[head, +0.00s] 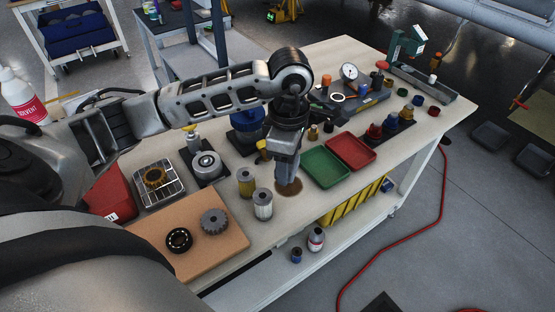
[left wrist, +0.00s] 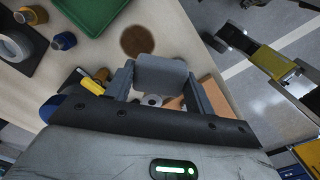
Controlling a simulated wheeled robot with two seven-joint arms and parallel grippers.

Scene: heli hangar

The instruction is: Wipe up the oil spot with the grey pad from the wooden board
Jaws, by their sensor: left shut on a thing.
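My left gripper (head: 287,176) points down over the bench beside the oil spot (head: 291,187), a round brown stain that it partly covers in the head view. In the left wrist view, the left gripper (left wrist: 158,82) is shut on the grey pad (left wrist: 160,72), a flat grey block between its fingers. Whether the pad touches the bench I cannot tell. The wooden board (head: 215,263) lies at the near left of the bench with a gear and a black bearing on it. My right gripper is not in view.
A green tray (head: 325,168) and a red tray (head: 351,151) lie right of the spot. Two filter cylinders (head: 263,204) stand close on its left. Bare bench lies in front of the spot.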

